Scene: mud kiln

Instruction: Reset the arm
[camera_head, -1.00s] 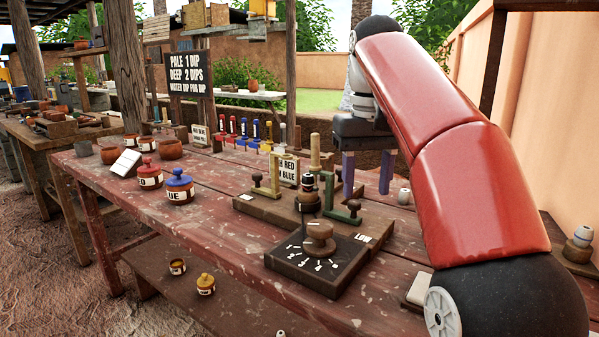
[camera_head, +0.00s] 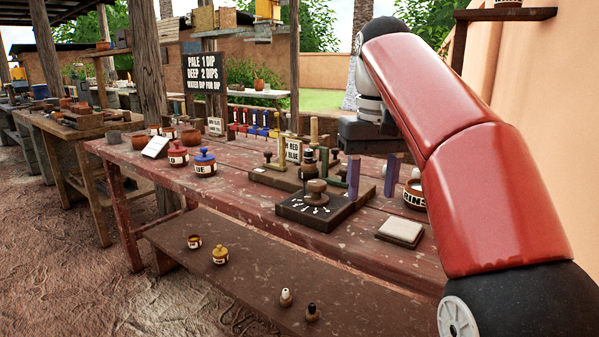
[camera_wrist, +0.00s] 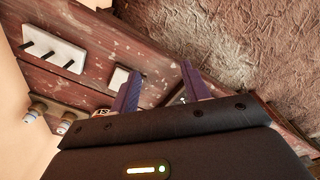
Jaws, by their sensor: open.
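My gripper (camera_head: 372,176) is open and empty, its two purple fingers pointing down above the right part of the red worktable (camera_head: 240,205). In the wrist view the spread fingers of my gripper (camera_wrist: 160,88) show with nothing between them but the table edge and ground behind. My red arm reaches in from the right side of the head view and hides part of the table's right end.
A dark dial box (camera_head: 318,208), a pale square tile (camera_head: 401,230) and a bowl (camera_head: 413,193) are near my gripper. Red (camera_head: 178,155) and blue-lidded (camera_head: 204,162) jars stand left. Open ground lies at left.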

